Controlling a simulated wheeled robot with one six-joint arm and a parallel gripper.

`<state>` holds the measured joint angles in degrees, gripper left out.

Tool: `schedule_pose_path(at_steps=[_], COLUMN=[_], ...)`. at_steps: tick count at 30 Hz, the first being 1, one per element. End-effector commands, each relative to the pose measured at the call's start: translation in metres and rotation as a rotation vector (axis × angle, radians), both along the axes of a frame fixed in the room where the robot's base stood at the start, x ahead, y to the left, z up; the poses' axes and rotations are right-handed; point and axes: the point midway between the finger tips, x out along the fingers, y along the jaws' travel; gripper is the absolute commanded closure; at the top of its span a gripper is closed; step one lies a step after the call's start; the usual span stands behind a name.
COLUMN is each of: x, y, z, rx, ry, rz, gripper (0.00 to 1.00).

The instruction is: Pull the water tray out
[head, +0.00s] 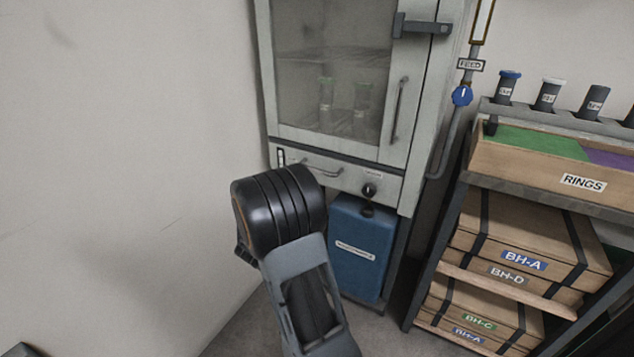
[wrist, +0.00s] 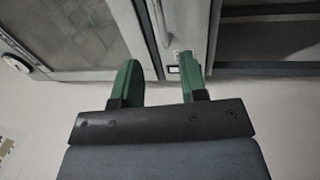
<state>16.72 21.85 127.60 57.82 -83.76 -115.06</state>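The water tray (head: 318,177) seems to be the narrow front panel under the cabinet's glass door; no name on it is readable. It looks flush with the cabinet. Its bar handle (head: 322,170) shows partly above my arm. In the wrist view, turned on its side, a bar handle (wrist: 159,22), probably the same one, is at the top, beside a small label (wrist: 182,58). My gripper (wrist: 160,72) has two green fingers, spread apart with nothing between them. The handle lies beyond the fingertips; the exact distance is unclear. In the head view my arm hides the gripper.
The glass-door cabinet (head: 330,75) has an upright door handle (head: 400,110) and a black knob (head: 369,190) right of the tray. A blue container (head: 357,255) stands below. A shelf rack (head: 455,225) with boxes is close on the right. A bare wall (head: 120,150) is left.

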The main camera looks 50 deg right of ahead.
Motion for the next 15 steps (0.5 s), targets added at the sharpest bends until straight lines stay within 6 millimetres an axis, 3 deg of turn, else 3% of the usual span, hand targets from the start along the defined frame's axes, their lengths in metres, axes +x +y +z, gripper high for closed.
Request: schedule_pose_path(at_steps=[15], x=[0.018], y=[-0.085], z=[0.012], rx=[-0.014], ry=[0.008], rz=[-0.02], gripper=[0.61])
